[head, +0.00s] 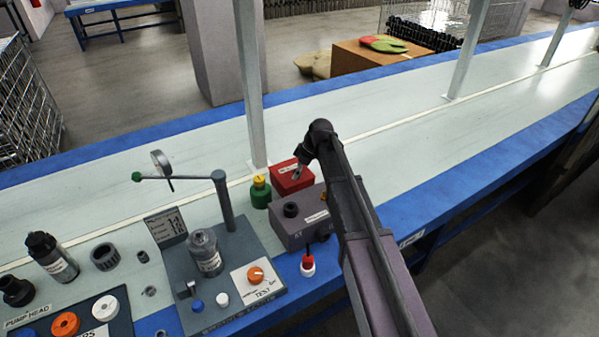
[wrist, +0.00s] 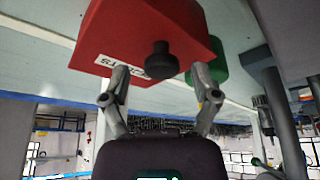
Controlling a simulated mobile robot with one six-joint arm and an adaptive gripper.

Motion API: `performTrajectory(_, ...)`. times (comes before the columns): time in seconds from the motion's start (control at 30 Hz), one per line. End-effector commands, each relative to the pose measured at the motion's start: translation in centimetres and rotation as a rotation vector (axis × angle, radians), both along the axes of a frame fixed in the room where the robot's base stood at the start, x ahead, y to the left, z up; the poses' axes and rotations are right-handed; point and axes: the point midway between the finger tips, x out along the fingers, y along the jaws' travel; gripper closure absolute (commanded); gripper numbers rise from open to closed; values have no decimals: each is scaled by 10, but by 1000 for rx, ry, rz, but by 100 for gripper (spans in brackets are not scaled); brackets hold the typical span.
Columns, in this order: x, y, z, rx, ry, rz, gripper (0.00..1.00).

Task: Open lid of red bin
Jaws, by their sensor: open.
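The red bin (head: 292,180) stands on the pale bench top, just left of my arm's end, with a white label on it. It fills the upper part of the wrist view (wrist: 135,30), where its label and a dark round knob (wrist: 162,60) show. My gripper (wrist: 161,72) is open, with one finger on each side of the knob in that view. I cannot tell whether the fingers touch it. In the head view my gripper (head: 299,169) is small and partly in front of the bin. The lid seam is not clear.
A green container with a yellow top (head: 260,192) stands close left of the bin. A grey box (head: 300,218) with a dark knob sits in front. A white post (head: 252,90) rises behind. A test stand (head: 225,205) is further left. The bench right of my arm is clear.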

Motion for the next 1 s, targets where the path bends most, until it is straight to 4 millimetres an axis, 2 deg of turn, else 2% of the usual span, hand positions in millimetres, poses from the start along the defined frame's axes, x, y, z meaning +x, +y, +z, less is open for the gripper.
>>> performTrajectory(0.17, 0, 0, 0, 0, 0, 0, 22)
performTrajectory(0.27, 0, 0, 0, 0, 0, 0, 46)
performTrajectory(0.43, 0, 0, 0, 0, 0, 1, 96)
performTrajectory(0.47, 0, 0, 0, 0, -1, 1, 100)
performTrajectory(0.5, 0, 0, 0, 0, -1, 1, 100)
performTrajectory(0.53, 0, -8, 0, 0, -1, -2, 100)
performTrajectory(0.87, 1, 6, 2, -10, 11, 7, 100)
performTrajectory(1.0, -1, 18, 6, -23, 32, 21, 100)
